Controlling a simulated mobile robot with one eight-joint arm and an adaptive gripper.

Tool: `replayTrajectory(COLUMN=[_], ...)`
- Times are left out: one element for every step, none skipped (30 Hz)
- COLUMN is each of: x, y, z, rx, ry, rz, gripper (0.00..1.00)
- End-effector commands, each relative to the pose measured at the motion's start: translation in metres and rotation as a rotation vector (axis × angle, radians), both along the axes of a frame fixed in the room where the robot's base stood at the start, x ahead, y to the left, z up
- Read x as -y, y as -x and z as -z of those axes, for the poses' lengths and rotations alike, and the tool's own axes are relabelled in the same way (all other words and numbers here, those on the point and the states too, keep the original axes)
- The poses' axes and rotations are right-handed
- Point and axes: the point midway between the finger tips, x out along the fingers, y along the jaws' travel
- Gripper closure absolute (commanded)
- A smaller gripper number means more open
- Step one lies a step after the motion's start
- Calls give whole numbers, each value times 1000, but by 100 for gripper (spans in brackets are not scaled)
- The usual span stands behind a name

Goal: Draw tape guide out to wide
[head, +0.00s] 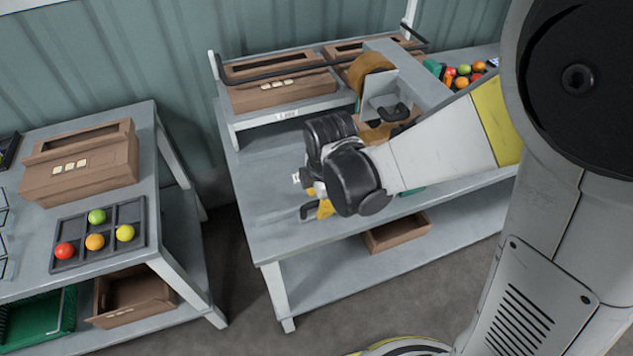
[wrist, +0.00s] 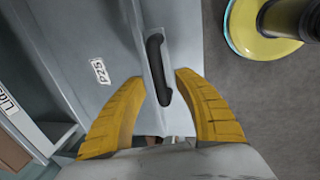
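My gripper (head: 320,209) is low over the front left part of the packing table. In the wrist view, its two yellow fingers (wrist: 158,78) are open, one on each side of a black bar handle (wrist: 157,55). A gap shows between the handle and each finger. The handle is fixed to a narrow grey strip (wrist: 137,28); it also shows in the head view (head: 307,212). I cannot tell for certain that this strip is the tape guide. A tape dispenser with a brown roll (head: 370,68) stands farther back, partly hidden by my arm.
A label reading P25 (wrist: 100,71) lies left of the handle. Cardboard boxes (head: 280,90) stand on the rear shelf. A gap of floor separates the tables. An open box (head: 397,233) sits on the lower shelf.

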Motion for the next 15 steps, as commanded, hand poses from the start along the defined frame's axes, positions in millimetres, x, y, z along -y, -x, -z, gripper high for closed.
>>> replayTrajectory(x=[0,0,0,0,0,0,0,0,0,0,0,0,0,0,0], y=[0,0,0,0,0,0,0,0,0,0,0,0,0,0,0], z=[0,0,0,0,0,0,0,0,0,0,0,0,0,0,0], rx=[0,0,0,0,0,0,0,0,0,0,0,0,0,0,0], ry=[0,0,0,0,0,0,0,0,0,0,0,0,0,0,0], rz=[0,0,0,0,0,0,0,0,0,0,0,0,1,1,1], gripper=[62,62,62,62,62,62,70,79,91,100,100,100,100,100,100])
